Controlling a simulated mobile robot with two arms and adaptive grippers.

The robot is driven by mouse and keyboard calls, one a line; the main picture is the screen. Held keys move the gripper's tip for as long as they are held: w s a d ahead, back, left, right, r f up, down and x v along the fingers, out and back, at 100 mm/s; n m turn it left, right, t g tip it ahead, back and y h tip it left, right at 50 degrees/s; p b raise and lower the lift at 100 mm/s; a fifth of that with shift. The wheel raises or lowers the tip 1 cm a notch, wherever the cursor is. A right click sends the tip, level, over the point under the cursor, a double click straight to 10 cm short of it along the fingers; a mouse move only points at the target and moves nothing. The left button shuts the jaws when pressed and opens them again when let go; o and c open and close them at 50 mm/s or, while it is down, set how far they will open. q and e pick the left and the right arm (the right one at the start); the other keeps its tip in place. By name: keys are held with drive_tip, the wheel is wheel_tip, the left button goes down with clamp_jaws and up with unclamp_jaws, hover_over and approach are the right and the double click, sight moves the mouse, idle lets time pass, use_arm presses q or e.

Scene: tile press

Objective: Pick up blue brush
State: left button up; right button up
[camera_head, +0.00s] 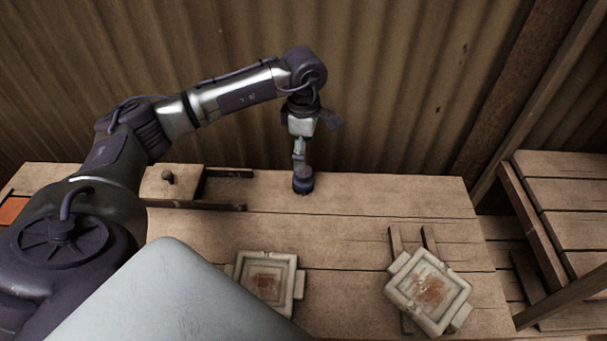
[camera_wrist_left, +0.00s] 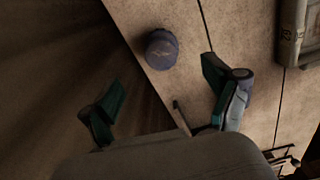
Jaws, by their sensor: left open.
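The blue brush (camera_head: 303,183) stands on the wooden table near its back edge, seen as a small dark blue round body. In the left wrist view its round blue-grey top (camera_wrist_left: 161,49) shows near the table edge. My left gripper (camera_head: 300,150) points down just above the brush in the head view, partly overlapping it. In the left wrist view my left gripper (camera_wrist_left: 160,95) is open, its green-tipped fingers spread wide with nothing between them. The brush lies beyond the line between the fingertips; I cannot tell the exact gap. My right gripper is not in view.
Two pale square moulds (camera_head: 298,283) (camera_head: 459,283) with rusty centres lie at the front of the table. A wooden block with a knob (camera_head: 169,181) and dark rails lie left of the brush. A corrugated wall (camera_head: 400,80) stands behind. The table right of the brush is clear.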

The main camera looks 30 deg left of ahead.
sight(303, 176)
use_arm(q)
wheel_tip(303, 176, down, 4)
drive_tip(key=shift+f+p, duration=0.45)
drive_tip(key=shift+f, duration=0.05)
wheel_tip(303, 176, down, 4)
drive_tip(key=shift+r+p, duration=0.2)
drive_tip(key=shift+p, duration=0.45)
drive_tip(key=shift+a+f, duration=0.1)
drive_tip(key=shift+f, duration=0.45)
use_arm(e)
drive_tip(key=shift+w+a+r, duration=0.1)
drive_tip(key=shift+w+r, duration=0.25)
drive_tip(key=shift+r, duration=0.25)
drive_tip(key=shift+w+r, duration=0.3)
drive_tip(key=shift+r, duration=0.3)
use_arm(q)
drive_tip(key=shift+c, duration=1.3)
drive_tip(key=c, duration=1)
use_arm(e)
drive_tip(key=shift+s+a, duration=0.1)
use_arm(q)
drive_tip(key=shift+r, duration=0.1)
